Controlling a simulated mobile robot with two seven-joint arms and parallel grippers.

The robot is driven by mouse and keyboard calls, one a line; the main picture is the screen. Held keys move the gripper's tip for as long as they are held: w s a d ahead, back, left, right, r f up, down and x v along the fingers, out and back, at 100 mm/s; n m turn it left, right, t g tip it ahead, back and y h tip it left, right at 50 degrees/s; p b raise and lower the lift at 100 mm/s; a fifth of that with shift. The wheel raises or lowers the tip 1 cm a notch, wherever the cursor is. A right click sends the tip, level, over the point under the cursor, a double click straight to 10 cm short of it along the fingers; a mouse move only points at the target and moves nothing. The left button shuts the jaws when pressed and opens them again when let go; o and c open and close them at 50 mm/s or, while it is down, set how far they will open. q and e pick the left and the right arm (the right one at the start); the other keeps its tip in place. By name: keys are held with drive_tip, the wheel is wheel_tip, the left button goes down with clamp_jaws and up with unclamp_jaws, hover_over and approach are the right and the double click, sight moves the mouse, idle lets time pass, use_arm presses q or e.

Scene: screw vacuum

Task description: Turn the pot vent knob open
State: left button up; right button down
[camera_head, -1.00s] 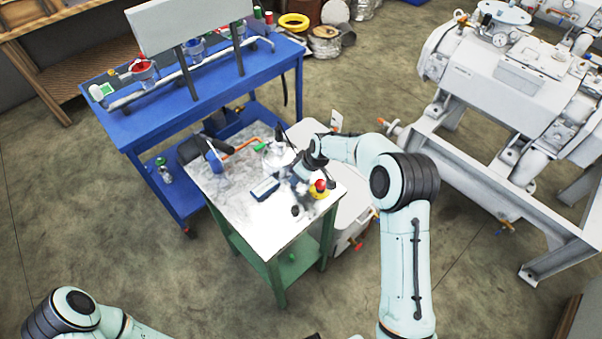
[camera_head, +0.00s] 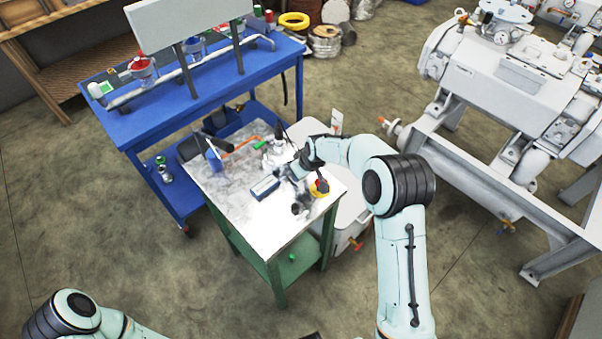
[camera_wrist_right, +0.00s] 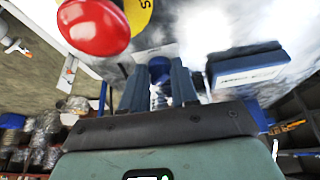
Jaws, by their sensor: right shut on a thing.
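My right gripper (camera_head: 290,174) reaches over the small white-topped table (camera_head: 230,205) beside a silvery pot-like part (camera_head: 277,152). In the right wrist view the gripper (camera_wrist_right: 159,76) has its two dark fingers closed on either side of a blue knob (camera_wrist_right: 159,66). A ribbed metal stem (camera_wrist_right: 158,98) shows between the fingers. The link between knob and pot cannot be made out, nor can how far the knob is turned. Only part of my left arm shows at the lower left; its gripper is out of view.
A red button (camera_wrist_right: 93,25) on a yellow base and a blue-grey box (camera_wrist_right: 247,70) lie close to the gripper. A blue workbench (camera_head: 180,95) stands behind the table. A large grey machine (camera_head: 510,85) stands at the right. The floor in front is clear.

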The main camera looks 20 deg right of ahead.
drive_tip(key=m, duration=0.1)
drive_tip(key=m+h, duration=0.1)
drive_tip(key=m, duration=0.1)
drive_tip(key=m+h, duration=0.1)
drive_tip(key=shift+a+m, duration=0.25)
drive_tip(key=shift+m, duration=0.35)
drive_tip(key=c, duration=0.9)
unclamp_jaws()
drive_tip(key=shift+o, duration=0.2)
drive_tip(key=v, duration=1.3)
drive_tip(key=shift+r+b, duration=0.25)
drive_tip(key=shift+b, duration=0.05)
